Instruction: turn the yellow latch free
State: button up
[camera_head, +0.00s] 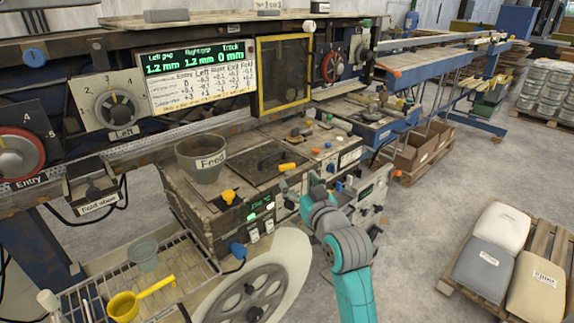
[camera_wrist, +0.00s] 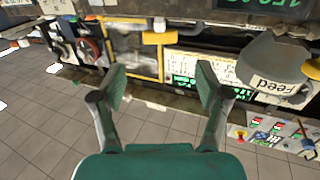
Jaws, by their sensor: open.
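A yellow handle, which looks like the latch (camera_head: 287,166), lies at the edge of a dark square lid on the machine's bench, right of the grey Feed hopper (camera_head: 205,160). In the wrist view a yellow piece, likely this latch (camera_wrist: 158,38), shows beyond the gap between my fingers. My gripper (camera_head: 292,190) is just in front of the bench, below and near the latch in the head view. In the wrist view my gripper (camera_wrist: 160,82) is open, with nothing between its fingers. It appears apart from the latch.
A yellow knob (camera_head: 228,196) sits on the bench corner below the hopper. A yellow-framed window (camera_head: 284,75) stands behind. Small knobs and controls (camera_head: 325,120) crowd the bench to the right. A large wheel (camera_head: 252,295) is at the lower front.

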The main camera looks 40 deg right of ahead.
aim_at(289, 166)
jog(key=x, duration=0.9)
jog(key=c, duration=1.2)
jog(key=shift+d+n+y, duration=0.1)
jog(key=shift+n+y, duration=0.3)
jog(key=shift+y, duration=0.2)
jog(key=shift+t+y, duration=0.3)
jog(key=shift+n+y, duration=1.7)
jog(key=shift+y, duration=0.6)
